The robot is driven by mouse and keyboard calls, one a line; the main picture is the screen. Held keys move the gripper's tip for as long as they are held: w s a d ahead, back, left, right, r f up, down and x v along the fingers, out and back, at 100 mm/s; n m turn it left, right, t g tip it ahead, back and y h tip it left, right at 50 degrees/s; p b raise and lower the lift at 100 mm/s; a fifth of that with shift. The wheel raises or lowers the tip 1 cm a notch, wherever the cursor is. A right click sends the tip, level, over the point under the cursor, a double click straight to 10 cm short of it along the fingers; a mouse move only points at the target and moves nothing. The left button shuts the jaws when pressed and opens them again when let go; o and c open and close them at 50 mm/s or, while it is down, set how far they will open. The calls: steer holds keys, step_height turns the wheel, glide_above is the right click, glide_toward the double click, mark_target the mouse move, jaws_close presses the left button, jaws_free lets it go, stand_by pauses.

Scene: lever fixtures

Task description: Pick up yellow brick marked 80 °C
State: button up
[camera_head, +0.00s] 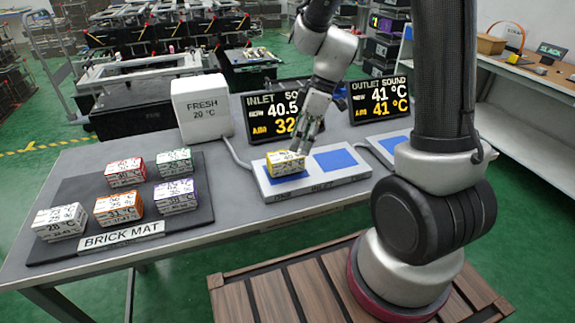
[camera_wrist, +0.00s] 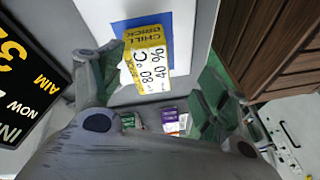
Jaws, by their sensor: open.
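The yellow brick (camera_head: 286,163) sits on the left blue square of the pale inlet pad (camera_head: 318,190). In the wrist view the brick (camera_wrist: 148,58) shows a white face reading 80 °C and 40 %, with "CHILL BRICK" on its yellow band. My gripper (camera_head: 309,142) is just above and to the right of the brick in the head view. In the wrist view my gripper (camera_wrist: 163,68) has its fingers spread wide apart, with the brick beyond and between them, nearer the left finger. Nothing is held. Whether a finger touches the brick cannot be told.
A dark brick mat (camera_head: 190,222) at left holds several bricks with red, green, orange, purple and white bands. The right blue square (camera_head: 335,160) is empty. An inlet display (camera_head: 275,110) and an outlet display (camera_head: 379,100) stand behind. A white FRESH box (camera_head: 202,108) stands between mat and displays.

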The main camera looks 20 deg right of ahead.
mark_target(287, 154)
steer(key=shift+w+a+r+n, duration=0.15)
steer(key=shift+w+n, duration=0.1)
steer(key=shift+n, duration=0.3)
steer(key=shift+w+a+r+n, duration=0.15)
steer(key=shift+w+n, duration=0.1)
steer(key=shift+n, duration=0.3)
steer(key=shift+w+f+n+t, duration=0.15)
steer(key=shift+n+t, duration=0.15)
steer(key=shift+n, duration=0.9)
steer(key=shift+a+f, duration=0.15)
steer(key=x, duration=0.7)
steer(key=shift+a, duration=0.2)
steer(key=c, duration=1.3)
